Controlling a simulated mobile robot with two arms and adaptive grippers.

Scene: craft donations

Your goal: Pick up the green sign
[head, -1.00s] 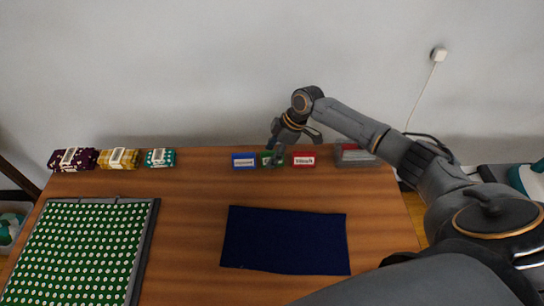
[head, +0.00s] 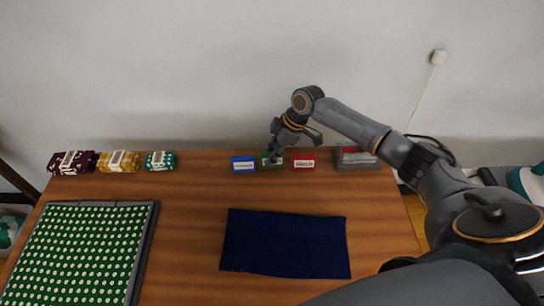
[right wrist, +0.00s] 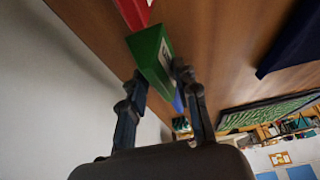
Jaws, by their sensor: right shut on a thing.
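The green sign (head: 267,163) stands at the back of the wooden table, between a blue sign (head: 244,164) and a red sign (head: 304,163). My right gripper (head: 275,154) is over it from above and partly hides it. In the right wrist view the green sign (right wrist: 152,58) sits between the two fingers of the right gripper (right wrist: 158,80), which is shut on it. The red sign (right wrist: 133,12) shows beyond it, and a bit of the blue sign (right wrist: 178,102) shows behind it. The left gripper is out of view.
A dark blue cloth (head: 285,242) lies at the table's middle front. A green dotted cloth on a board (head: 85,250) lies at left. Several folded fabric bundles (head: 118,160) sit back left. A grey box (head: 355,157) stands right of the red sign. Bare wood (head: 190,220) lies between.

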